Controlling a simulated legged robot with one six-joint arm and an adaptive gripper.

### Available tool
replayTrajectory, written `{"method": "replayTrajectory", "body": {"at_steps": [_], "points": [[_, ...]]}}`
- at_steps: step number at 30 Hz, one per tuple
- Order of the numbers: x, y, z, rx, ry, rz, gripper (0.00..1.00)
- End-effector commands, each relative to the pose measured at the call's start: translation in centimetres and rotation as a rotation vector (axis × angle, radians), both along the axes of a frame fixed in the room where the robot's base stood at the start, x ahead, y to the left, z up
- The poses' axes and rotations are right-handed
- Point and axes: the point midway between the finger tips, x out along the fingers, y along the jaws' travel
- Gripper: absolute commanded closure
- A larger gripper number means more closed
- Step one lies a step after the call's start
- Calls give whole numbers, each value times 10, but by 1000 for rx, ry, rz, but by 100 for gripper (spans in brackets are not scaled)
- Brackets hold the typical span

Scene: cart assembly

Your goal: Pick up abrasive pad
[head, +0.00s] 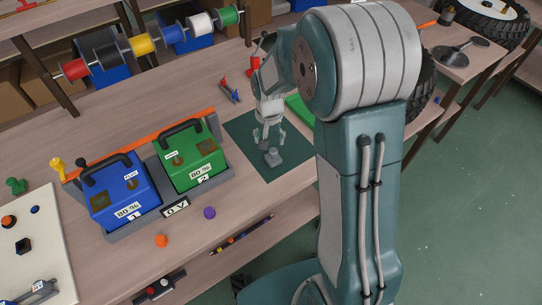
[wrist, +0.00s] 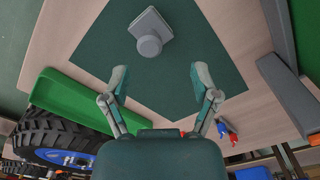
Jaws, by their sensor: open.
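A small grey square block with a round knob on top, which I take to be the abrasive pad (head: 273,157), lies on the dark green mat (head: 243,128) on the workbench. In the wrist view the pad (wrist: 150,32) is near the top centre, on the mat (wrist: 92,55). My gripper (head: 268,137) points down just above and behind the pad in the head view. In the wrist view my gripper (wrist: 160,76) has its fingers spread wide, with nothing between them; the pad is beyond the fingertips.
Blue (head: 125,195) and green (head: 189,163) battery boxes stand in a grey holder left of the mat. A bright green tray (wrist: 75,105) and a black-tyred wheel (wrist: 62,140) are on the other side. Red-and-blue pliers (wrist: 228,132) lie near the mat. Cable spools (head: 140,45) hang behind.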

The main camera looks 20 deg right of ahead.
Motion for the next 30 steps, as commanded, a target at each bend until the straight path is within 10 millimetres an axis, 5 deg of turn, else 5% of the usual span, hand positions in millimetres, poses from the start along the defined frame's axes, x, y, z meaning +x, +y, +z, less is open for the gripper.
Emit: {"method": "replayTrajectory", "body": {"at_steps": [12,20,25,26,30], "points": [[-6,-3,-51,0,2,0,22],[-6,-3,-54,0,0,0,22],[-6,-4,-54,1,0,0,93],[-6,-4,-54,1,0,0,100],[-6,-4,-54,0,1,0,100]]}}
